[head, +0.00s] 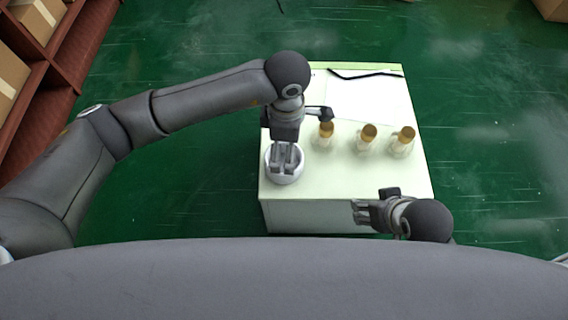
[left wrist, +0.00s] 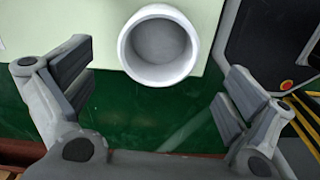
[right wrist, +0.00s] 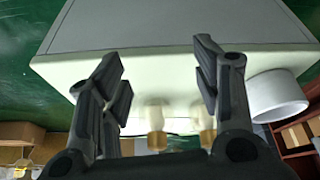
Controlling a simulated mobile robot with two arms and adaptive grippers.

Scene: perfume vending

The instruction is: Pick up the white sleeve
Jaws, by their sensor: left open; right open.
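The white sleeve (head: 284,179) is a short round ring or cup near the left front edge of the pale table. It stands upright with its round opening up. My left gripper (head: 287,157) is above it in the head view and partly hides it. In the left wrist view the sleeve (left wrist: 134,62) lies beyond the open fingers (left wrist: 154,82), with nothing between them. My right gripper (head: 361,211) is open and empty near the table's right front edge. In the right wrist view the sleeve (right wrist: 275,97) is to the right of the open fingers (right wrist: 158,68).
Three bottles with gold caps (head: 326,130) (head: 368,132) (head: 406,134) stand in a row on the table (head: 310,205), right of the sleeve. A black cable-like strip (head: 360,74) lies at the back. Shelves with boxes (head: 40,18) are at the far left.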

